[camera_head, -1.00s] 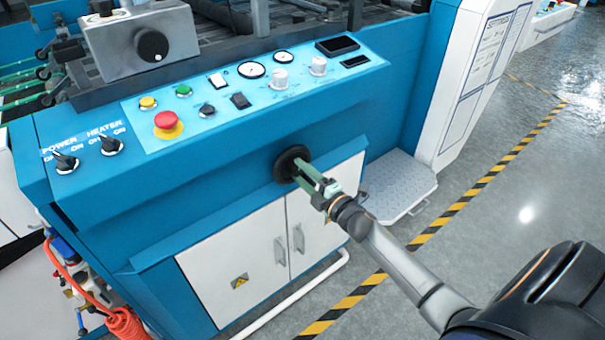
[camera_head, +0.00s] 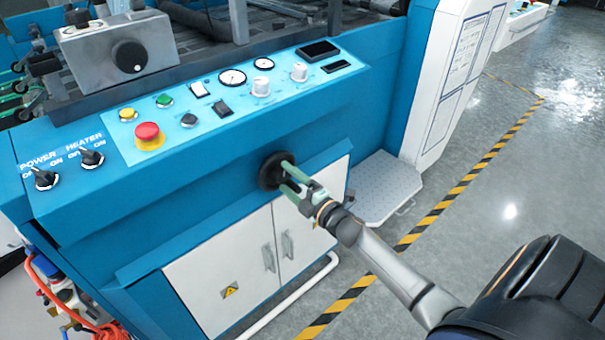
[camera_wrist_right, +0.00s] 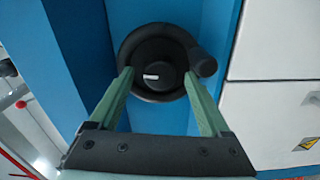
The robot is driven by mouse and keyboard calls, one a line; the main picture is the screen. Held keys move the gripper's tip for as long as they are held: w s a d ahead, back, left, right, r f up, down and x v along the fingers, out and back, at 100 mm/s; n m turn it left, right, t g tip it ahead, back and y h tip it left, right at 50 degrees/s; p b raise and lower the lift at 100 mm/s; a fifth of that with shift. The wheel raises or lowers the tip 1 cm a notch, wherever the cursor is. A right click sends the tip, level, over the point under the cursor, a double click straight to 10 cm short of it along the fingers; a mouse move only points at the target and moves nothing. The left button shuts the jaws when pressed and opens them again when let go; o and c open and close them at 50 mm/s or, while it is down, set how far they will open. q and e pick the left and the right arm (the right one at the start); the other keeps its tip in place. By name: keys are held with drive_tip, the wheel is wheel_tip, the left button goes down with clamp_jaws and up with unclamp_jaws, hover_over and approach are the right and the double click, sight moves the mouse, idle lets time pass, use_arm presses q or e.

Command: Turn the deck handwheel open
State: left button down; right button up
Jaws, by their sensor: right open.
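The deck handwheel (camera_head: 267,173) is a small black wheel on the blue front of the machine, above the white cabinet doors. In the right wrist view the handwheel (camera_wrist_right: 145,47) faces me, with a round black knob (camera_wrist_right: 204,63) on its right side. My right gripper (camera_head: 284,176) is open in front of the wheel. In the wrist view its green fingers (camera_wrist_right: 158,76) stand apart, over the lower left and lower right of the wheel. The knob is just above the right finger. I cannot tell whether the fingers touch the wheel. My left gripper is not in view.
A control panel (camera_head: 215,122) with a red emergency button (camera_head: 148,132), dials and switches lies above the wheel. White cabinet doors (camera_head: 222,272) are below. A grey step plate (camera_head: 382,190) stands right of the cabinet. The floor beyond the striped line (camera_head: 455,198) is clear.

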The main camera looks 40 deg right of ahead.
use_arm(q)
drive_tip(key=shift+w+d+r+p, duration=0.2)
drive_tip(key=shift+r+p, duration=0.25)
drive_tip(key=shift+p, duration=0.15)
use_arm(e)
drive_tip(key=s, duration=1.2)
drive_tip(key=shift+d, duration=0.45)
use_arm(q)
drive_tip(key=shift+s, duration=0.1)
use_arm(e)
drive_tip(key=shift+w, duration=0.1)
